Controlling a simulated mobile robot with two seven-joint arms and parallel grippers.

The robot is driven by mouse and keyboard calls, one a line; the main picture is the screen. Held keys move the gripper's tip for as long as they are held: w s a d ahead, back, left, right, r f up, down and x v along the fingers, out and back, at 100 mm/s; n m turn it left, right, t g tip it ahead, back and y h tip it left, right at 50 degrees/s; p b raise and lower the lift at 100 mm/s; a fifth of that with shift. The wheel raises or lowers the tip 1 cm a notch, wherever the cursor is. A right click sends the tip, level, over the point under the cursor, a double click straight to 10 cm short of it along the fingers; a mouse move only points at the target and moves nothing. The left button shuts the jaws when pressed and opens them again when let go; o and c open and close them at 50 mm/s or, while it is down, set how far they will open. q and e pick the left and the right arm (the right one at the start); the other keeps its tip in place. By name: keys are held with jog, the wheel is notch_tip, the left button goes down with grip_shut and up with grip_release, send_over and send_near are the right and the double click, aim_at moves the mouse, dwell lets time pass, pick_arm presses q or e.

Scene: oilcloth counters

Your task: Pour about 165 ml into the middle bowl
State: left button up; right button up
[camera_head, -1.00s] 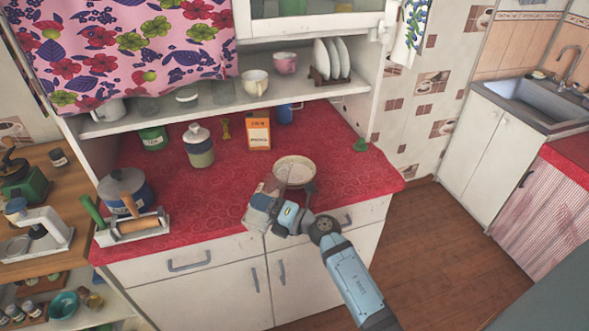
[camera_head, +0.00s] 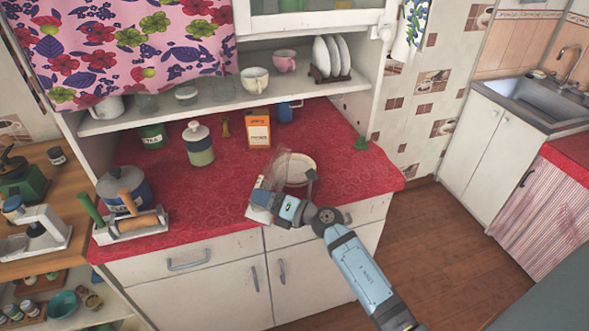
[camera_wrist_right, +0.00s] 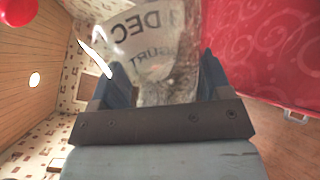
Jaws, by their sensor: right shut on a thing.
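A pale round bowl (camera_head: 301,170) stands on the red counter near its front right; it is the only bowl I see on this counter. My right gripper (camera_head: 284,192) is at the bowl's front left side. It is shut on a clear container (camera_head: 271,178) with a printed label, tilted, its upper part overlapping the bowl's left side in the head view. The container also shows between the fingers in the right wrist view (camera_wrist_right: 165,55), its mirrored lettering partly readable. I cannot tell whether anything is flowing out. The bowl's front is partly hidden by the gripper. My left gripper is not in view.
A shelf with cups and plates hangs behind. The counter's middle left is clear.

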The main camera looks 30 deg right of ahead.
aim_at(274, 183)
jog(key=shift+w+d+n+b, duration=0.5)
jog(key=shift+d+n+b, duration=0.3)
jog(key=shift+n, duration=0.4)
jog(key=n+b, duration=0.1)
jog(key=n, duration=0.1)
jog(key=d+n+b, duration=0.1)
jog(key=n+b, duration=0.1)
jog(key=w+n+b, duration=0.1)
jog(key=n, duration=0.1)
jog(key=shift+d, duration=0.35)
jog(key=shift+w+d+r+n+b, duration=0.2)
jog(key=shift+r+n, duration=0.1)
jog(key=shift+n, duration=0.3)
jog(key=shift+w+d+r+n+b, duration=0.2)
jog(key=shift+r+n, duration=0.1)
jog(key=shift+n, duration=0.3)
jog(key=shift+r, duration=0.1)
